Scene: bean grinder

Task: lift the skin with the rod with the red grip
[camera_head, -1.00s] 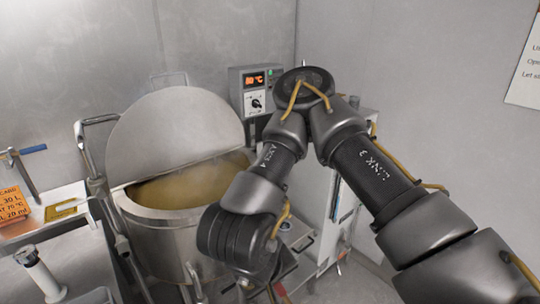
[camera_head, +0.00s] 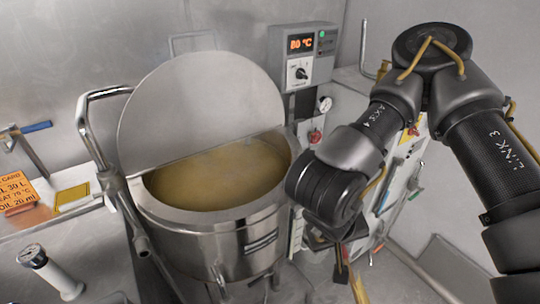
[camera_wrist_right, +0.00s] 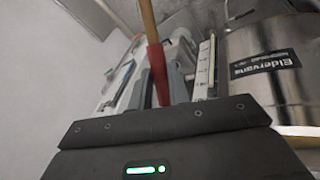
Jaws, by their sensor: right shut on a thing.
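A steel vat (camera_head: 215,235) with its half lid raised holds a yellow-brown liquid (camera_head: 220,178). A skin cannot be told apart from the liquid surface. My right gripper (camera_head: 342,248) hangs at the right of the vat, outside its rim, largely hidden by my own wrist. In the right wrist view, my right gripper (camera_wrist_right: 170,88) is shut on the red grip of a rod (camera_wrist_right: 157,72), and the pale wooden shaft runs up out of the picture. In the head view, a bit of the wooden shaft (camera_head: 358,288) shows below my gripper. My left gripper is not in view.
A control box (camera_head: 303,55) reading 80 °C stands behind the vat. A rack with tools (camera_head: 405,175) is to the right. A bent steel handle (camera_head: 95,130) rises at the vat's left. A bench with an orange card (camera_head: 15,193) is at the far left.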

